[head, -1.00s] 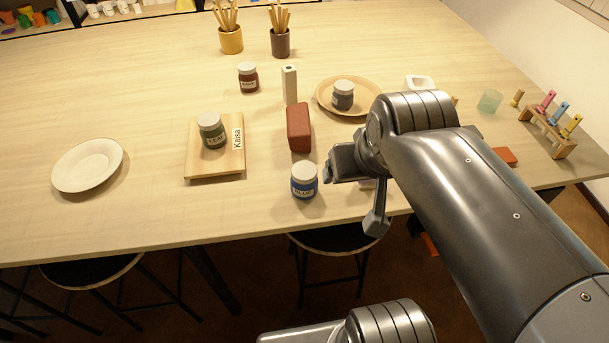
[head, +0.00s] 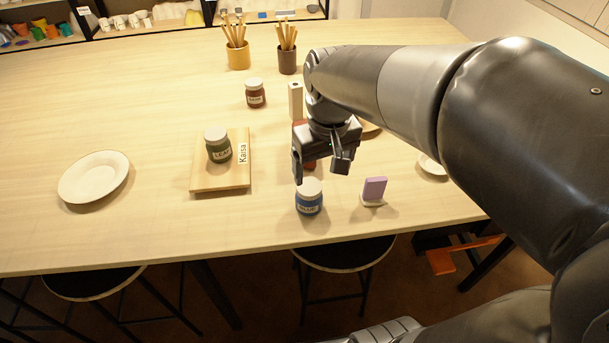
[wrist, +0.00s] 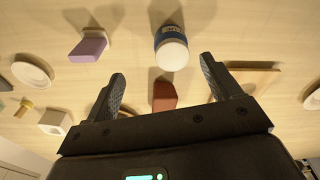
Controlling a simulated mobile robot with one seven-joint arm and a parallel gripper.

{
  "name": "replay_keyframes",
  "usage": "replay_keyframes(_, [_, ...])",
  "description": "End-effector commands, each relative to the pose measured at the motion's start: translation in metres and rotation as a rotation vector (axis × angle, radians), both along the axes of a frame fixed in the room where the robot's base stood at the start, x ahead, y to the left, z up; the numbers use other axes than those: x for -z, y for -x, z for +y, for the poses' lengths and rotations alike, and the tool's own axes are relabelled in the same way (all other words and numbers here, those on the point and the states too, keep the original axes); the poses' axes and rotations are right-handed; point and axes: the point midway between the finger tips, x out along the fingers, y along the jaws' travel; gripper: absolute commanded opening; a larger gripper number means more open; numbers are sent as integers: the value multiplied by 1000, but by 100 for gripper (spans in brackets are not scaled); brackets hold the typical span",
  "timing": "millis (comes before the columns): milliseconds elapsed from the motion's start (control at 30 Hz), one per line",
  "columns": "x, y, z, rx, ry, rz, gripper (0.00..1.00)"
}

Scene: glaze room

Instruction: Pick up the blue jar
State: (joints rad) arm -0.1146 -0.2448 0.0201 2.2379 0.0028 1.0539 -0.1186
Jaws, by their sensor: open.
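The blue jar (head: 309,197) with a white lid and a BLUE label stands upright near the front edge of the table. My gripper (head: 319,178) is open and empty, pointing down above and just behind the jar in the head view. In the wrist view the blue jar (wrist: 171,47) lies ahead of my gripper (wrist: 165,85), between the lines of its two fingers and apart from them. A reddish-brown block (wrist: 164,96) shows between the fingers there; my gripper mostly hides it in the head view.
A purple block on a pale base (head: 374,190) stands right of the jar. A board (head: 220,182) with a green LEAF jar (head: 217,146) and a white plate (head: 93,178) are at left. A white block (head: 295,100) and red-brown jar (head: 255,93) stand behind. Table between board and jar is clear.

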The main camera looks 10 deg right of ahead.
Motion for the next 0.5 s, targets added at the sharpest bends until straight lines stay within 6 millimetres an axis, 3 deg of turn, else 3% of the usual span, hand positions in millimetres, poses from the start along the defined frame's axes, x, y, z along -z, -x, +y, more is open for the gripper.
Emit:
replay_keyframes(200, [16, -19, 13, -54, 12, 83, 83])
replay_keyframes(333, [25, -22, 15, -62, 14, 98, 83])
replay_keyframes(500, [52, -21, 15, -62, 14, 99, 83])
